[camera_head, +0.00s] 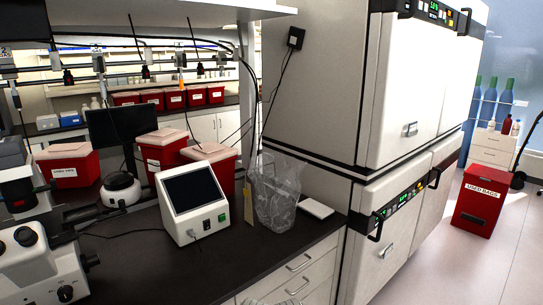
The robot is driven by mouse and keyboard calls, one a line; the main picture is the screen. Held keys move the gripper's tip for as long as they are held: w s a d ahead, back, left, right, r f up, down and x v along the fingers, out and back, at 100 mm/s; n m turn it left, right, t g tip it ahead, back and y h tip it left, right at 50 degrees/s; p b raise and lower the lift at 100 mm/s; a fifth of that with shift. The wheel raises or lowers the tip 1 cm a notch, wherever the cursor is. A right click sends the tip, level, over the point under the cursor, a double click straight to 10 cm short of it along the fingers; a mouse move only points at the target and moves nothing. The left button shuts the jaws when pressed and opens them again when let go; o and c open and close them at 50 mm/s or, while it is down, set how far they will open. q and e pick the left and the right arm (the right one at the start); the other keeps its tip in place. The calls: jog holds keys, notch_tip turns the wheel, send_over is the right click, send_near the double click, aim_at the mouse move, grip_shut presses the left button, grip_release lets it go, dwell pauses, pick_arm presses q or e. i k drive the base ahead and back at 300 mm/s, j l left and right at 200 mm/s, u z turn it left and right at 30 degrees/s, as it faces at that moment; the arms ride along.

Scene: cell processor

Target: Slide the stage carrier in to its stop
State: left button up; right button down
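I cannot make out a stage carrier in this view. A white box-shaped device (190,232) with a dark tilted screen stands on the black bench, with a green switch and a cable at its front. A white microscope-like instrument (38,268) is cut off at the lower left edge; any carrier on it is hidden or too small to tell. Neither my left nor my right gripper is in view.
Red bins (68,167) stand behind. Tall white cabinets (315,90) block the right side. A red used-bags bin (479,203) stands on open floor.

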aim_at(64, 214)
jog(key=u, duration=1.3)
